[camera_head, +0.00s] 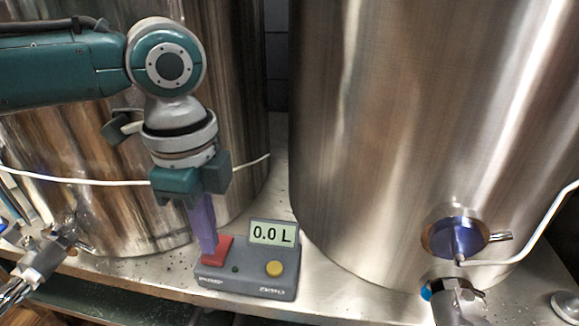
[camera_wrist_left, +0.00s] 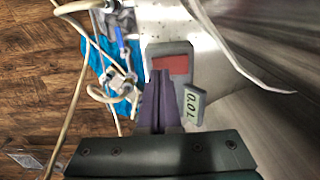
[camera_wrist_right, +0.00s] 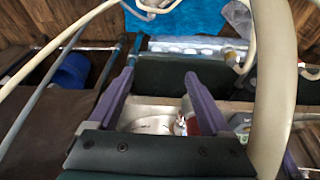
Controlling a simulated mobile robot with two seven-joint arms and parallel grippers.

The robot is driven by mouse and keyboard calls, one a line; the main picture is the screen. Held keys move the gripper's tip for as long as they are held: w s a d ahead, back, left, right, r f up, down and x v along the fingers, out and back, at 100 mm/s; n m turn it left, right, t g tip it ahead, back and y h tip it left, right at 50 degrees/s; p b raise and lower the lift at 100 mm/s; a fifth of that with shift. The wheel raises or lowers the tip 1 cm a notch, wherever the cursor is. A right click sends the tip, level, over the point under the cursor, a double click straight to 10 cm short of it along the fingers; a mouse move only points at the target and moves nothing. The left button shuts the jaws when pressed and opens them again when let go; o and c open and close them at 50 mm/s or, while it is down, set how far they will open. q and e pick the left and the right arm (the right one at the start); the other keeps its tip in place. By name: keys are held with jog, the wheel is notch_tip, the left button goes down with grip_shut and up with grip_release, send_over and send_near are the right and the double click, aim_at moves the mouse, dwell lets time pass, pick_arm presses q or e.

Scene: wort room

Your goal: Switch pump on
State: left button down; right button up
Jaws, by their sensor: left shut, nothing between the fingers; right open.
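The grey pump control box (camera_head: 243,283) sits on the metal table between two steel vessels. It has a red switch (camera_head: 216,250) at its left, a yellow button (camera_head: 274,268) at its right and a display (camera_head: 272,233) reading 0.0 L. My left gripper (camera_head: 208,254) is shut and empty, pointing down with its purple fingertips at the red switch; I cannot tell whether they touch it. In the left wrist view the red switch (camera_wrist_left: 170,65) shows just beyond the fingertips (camera_wrist_left: 160,75). My right gripper (camera_wrist_right: 160,80) is open and empty, away from the box.
A large steel vessel (camera_head: 400,120) stands right of the box, with a valve (camera_head: 455,237) low on it. Another vessel (camera_head: 235,100) stands behind my left arm. A white hose (camera_head: 100,181) crosses it. A blue cloth (camera_wrist_right: 190,15) and hoses show in the right wrist view.

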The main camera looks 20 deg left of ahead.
pick_arm(q)
jog(key=shift+f, duration=0.2)
jog(key=shift+f+b, duration=0.55)
jog(key=shift+f, duration=0.2)
notch_tip(320, 180, up, 6)
jog(key=p, duration=0.8)
jog(key=shift+r, duration=0.1)
